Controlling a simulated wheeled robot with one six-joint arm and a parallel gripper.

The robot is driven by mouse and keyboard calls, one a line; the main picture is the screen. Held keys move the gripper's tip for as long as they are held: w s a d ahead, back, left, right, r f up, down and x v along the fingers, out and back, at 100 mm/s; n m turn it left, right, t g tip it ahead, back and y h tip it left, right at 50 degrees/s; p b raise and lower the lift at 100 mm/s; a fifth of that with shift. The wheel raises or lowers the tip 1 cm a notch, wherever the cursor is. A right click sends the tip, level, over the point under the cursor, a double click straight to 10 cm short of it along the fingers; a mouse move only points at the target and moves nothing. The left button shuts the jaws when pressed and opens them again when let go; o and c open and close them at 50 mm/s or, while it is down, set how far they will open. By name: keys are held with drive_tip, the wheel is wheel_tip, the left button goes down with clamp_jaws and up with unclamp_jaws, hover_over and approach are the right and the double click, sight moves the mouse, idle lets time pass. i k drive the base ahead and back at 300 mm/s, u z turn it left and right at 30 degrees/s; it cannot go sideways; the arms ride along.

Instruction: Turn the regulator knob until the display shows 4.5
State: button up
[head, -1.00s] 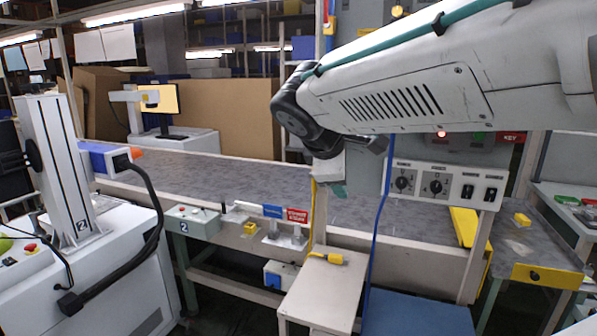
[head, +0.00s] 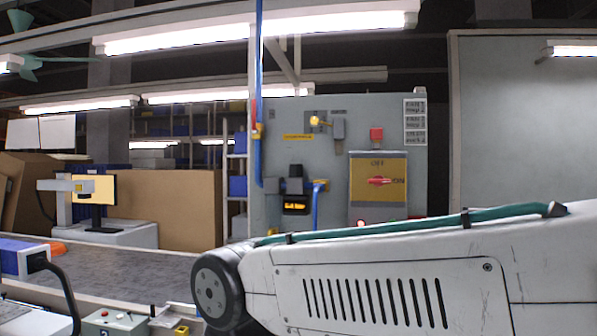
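On a grey cabinet panel at the picture's middle is a dark fitting (head: 294,186) that looks like the regulator with its knob. Just below it is a small black display (head: 295,208) with yellow marks, too small to read. My arm crosses the lower right of the head view, below the panel, and its dark joint is at the lower middle. My gripper is out of the picture, so its distance from the knob and its opening do not show.
A red switch on a yellow plate (head: 379,181) is further right, with a red button (head: 376,134) above. The conveyor (head: 150,275) runs at lower left.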

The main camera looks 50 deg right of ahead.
sight(296, 170)
drive_tip(key=u, duration=0.55)
drive_tip(key=k, duration=1.2)
drive_tip(key=z, duration=0.2)
drive_tip(key=i, duration=0.7)
drive_tip(key=z, duration=0.25)
